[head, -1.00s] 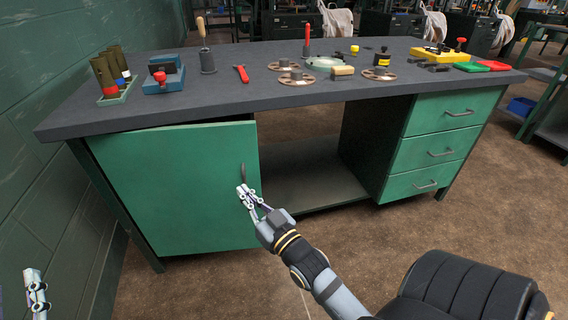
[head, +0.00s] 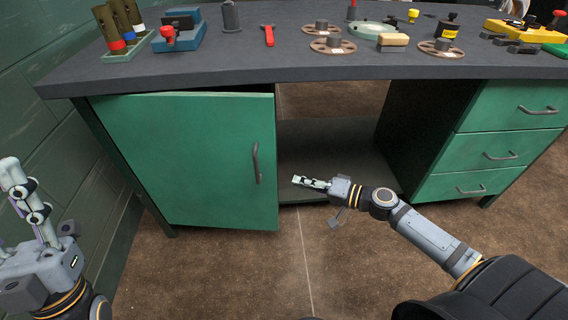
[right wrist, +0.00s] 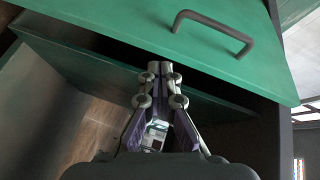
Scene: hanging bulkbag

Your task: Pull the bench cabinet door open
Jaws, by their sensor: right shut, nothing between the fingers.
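The green bench cabinet door (head: 190,165) hangs at the left under the bench. It appears slightly ajar, with its free edge on the right and a dark gap along its top. Its grey bar handle (head: 256,163) is upright near that edge. My right gripper (head: 297,180) is shut and empty, just right of the free edge and pointing left. In the right wrist view the door (right wrist: 235,75) and handle (right wrist: 215,30) are above my fingertips (right wrist: 160,66), which are by the door's edge and dark gap; contact is unclear. My left gripper (head: 10,165) is at the far left, its fingers side-on.
The grey bench top (head: 230,75) carries tools and parts, including a blue vise (head: 180,35) and a red-handled tool (head: 268,35). An open bay is right of the door, then green drawers (head: 500,150). A green wall is at left; floor in front is clear.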

